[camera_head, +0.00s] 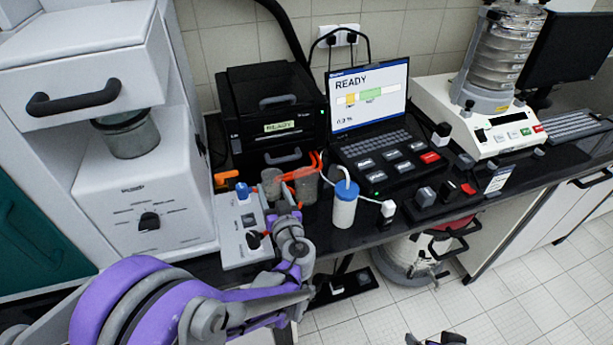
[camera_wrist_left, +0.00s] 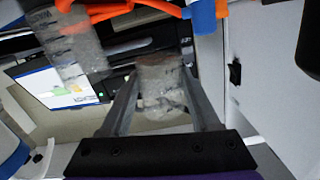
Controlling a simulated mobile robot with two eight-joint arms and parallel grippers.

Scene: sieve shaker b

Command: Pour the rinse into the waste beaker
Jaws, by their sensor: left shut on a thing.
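My left gripper (camera_head: 284,207) is shut on a clear, greyish beaker (camera_head: 271,183). In the left wrist view the two dark fingers (camera_wrist_left: 158,88) grip this beaker (camera_wrist_left: 160,78) from both sides. A second greyish beaker (camera_head: 306,188) stands just right of it; in the left wrist view it shows graduation marks (camera_wrist_left: 78,48). A dark part of mine, perhaps the right gripper (camera_head: 435,339), shows at the bottom edge.
An orange holder (camera_head: 313,163) runs behind the beakers. A white control box (camera_head: 238,235) is left of the gripper. A blue-capped wash bottle (camera_head: 344,207) stands to the right. The laptop (camera_head: 370,105) and black printer-like box (camera_head: 270,105) stand behind. The front bench edge is close.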

